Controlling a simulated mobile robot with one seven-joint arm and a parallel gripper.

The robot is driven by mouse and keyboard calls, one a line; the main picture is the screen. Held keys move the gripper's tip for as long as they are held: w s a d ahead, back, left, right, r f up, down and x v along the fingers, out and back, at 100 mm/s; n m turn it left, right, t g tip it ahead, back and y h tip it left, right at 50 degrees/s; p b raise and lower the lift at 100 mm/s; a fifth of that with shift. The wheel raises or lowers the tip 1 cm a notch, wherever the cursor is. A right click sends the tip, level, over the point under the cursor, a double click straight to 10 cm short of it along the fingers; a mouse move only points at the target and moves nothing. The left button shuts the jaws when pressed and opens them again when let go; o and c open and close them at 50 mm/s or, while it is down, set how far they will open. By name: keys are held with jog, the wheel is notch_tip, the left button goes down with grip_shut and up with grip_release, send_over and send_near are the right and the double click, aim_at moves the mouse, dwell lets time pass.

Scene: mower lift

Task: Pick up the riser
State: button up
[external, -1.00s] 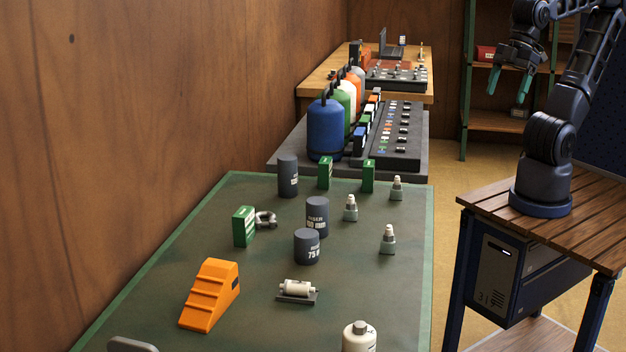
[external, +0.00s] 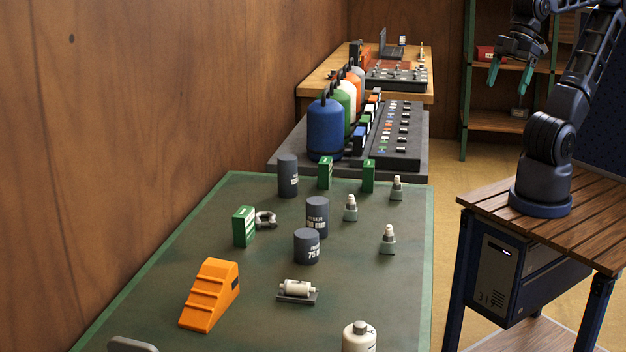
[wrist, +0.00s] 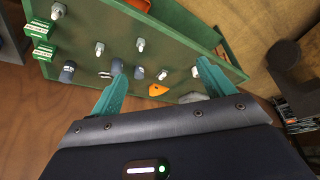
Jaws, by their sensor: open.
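Three dark grey cylinders stand upright on the green-edged table in the external view. The back one is a riser (external: 288,176), the middle one is a taller riser (external: 317,216), and the front one is a shorter riser (external: 307,247) marked 75. The full wording on the labels is too small to read surely. In the wrist view, dark cylinders show small and far off, one of them at the left (wrist: 67,72). My gripper (external: 509,76) is open and empty, high above the floor right of the table. Its teal fingers (wrist: 160,78) are spread in the wrist view.
Green boxes (external: 243,226), a shackle (external: 265,219), an orange stepped ramp (external: 210,295), a roller (external: 298,289), several white-topped fittings (external: 388,240) and a white bottle (external: 359,337) share the table (external: 180,262). A wood wall borders its left side. Open floor lies to its right.

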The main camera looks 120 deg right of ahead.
jog(key=w+d+r+m+t+h, duration=0.2)
jog(key=w+d+m+t, duration=0.1)
jog(key=w+d, duration=0.75)
jog(key=w+d+r+m+t+h, duration=0.1)
jog(key=w+d+r+m+t, duration=0.15)
jog(key=w+d, duration=0.85)
jog(key=w+d+f+m+h, duration=0.1)
jog(key=w+d+m+h, duration=0.15)
jog(key=d+h, duration=0.75)
jog(key=w+d+f+m+h, duration=0.15)
jog(key=d+m, duration=0.25)
jog(key=d, duration=1.4)
send_near(282, 161)
jog(key=shift+s+d+f+g+h, duration=0.25)
jog(key=shift+s+d+f+h, duration=0.1)
jog(key=shift+s+d+f, duration=0.55)
jog(key=shift+w+d, duration=0.15)
jog(key=x, duration=1)
jog(key=shift+w+d, duration=0.1)
jog(key=shift+d, duration=0.15)
